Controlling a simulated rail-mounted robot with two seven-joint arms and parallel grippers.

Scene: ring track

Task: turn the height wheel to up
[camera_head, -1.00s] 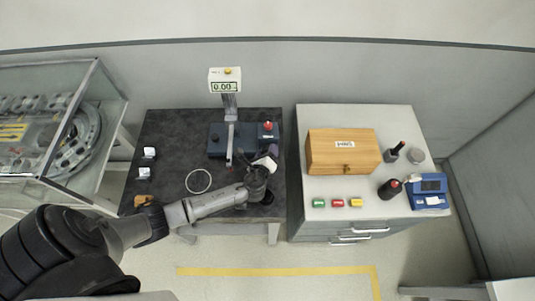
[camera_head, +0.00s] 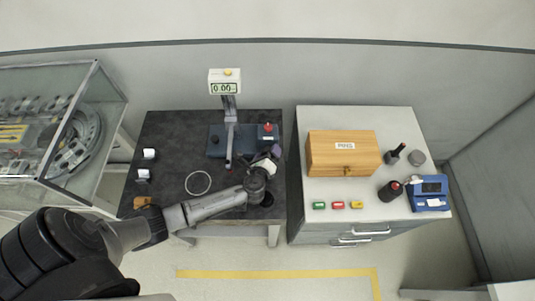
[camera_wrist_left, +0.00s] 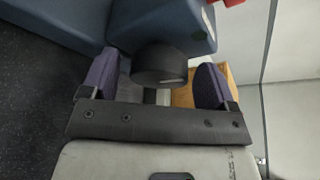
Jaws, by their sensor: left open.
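The height gauge has a blue base (camera_head: 218,141), an upright column and a display (camera_head: 225,87) reading 0.00. It stands on the dark table. In the left wrist view a black round wheel (camera_wrist_left: 159,64) sticks out from the blue body. My left gripper (camera_head: 264,161) is at the front right of the base. In its wrist view the gripper (camera_wrist_left: 156,72) is open, with one purple-padded finger on either side of the wheel. A gap shows between the wheel and each finger. The wheel is not clear in the head view. My right gripper is out of view.
A red button (camera_head: 268,127) sits at the base's right end. The right table holds a wooden box (camera_head: 343,154), coloured blocks and a blue device (camera_head: 429,193).

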